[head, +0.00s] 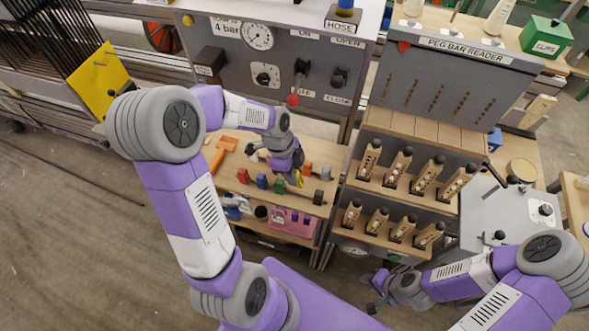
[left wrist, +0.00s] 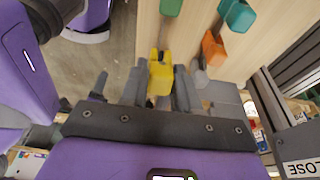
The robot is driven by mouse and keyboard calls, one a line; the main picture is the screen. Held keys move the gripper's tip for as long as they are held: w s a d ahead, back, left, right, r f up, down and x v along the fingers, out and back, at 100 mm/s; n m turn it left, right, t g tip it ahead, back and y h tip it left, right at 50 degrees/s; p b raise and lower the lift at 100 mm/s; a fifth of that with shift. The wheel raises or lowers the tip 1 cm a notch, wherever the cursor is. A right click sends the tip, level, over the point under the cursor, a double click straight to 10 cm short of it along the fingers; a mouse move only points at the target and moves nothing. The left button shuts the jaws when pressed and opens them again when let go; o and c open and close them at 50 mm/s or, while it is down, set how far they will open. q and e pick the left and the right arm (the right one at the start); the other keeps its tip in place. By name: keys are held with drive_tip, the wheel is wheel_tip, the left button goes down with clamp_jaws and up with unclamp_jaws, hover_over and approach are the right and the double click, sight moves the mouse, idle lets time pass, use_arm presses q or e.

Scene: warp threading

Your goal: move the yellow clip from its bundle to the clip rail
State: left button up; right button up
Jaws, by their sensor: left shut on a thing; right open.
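The yellow clip (left wrist: 160,77) is between the fingers of my left gripper (left wrist: 160,90) in the left wrist view. In the head view, a bit of the yellow clip (head: 299,179) shows at my left gripper (head: 294,176), over the wooden bench. My left gripper is shut on it. A row of coloured clips, red (head: 243,176), blue (head: 262,181) and green (head: 279,186), sits on the bench beside the gripper. I cannot tell the clip rail or the yellow bundle apart for sure. My right gripper (head: 376,291) is open and empty, low in front of the peg racks.
An orange tool (head: 222,150) lies at the bench's left. The grey valve panel (head: 268,62) rises behind; wooden peg racks (head: 393,182) stand to the right.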

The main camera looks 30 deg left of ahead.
use_arm(q)
drive_tip(key=shift+f+b, duration=2.05)
drive_tip(key=shift+f, duration=0.85)
drive_tip(key=shift+f+b, duration=0.85)
drive_tip(key=shift+f, duration=0.15)
drive_tip(key=o, duration=1.1)
drive_tip(key=shift+c, duration=0.2)
drive_tip(key=shift+a+r, duration=0.1)
drive_tip(key=shift+r, duration=0.05)
drive_tip(key=p+v, duration=0.2)
drive_tip(key=v, duration=0.5)
drive_tip(key=shift+r+p, duration=0.15)
drive_tip(key=shift+p, duration=0.15)
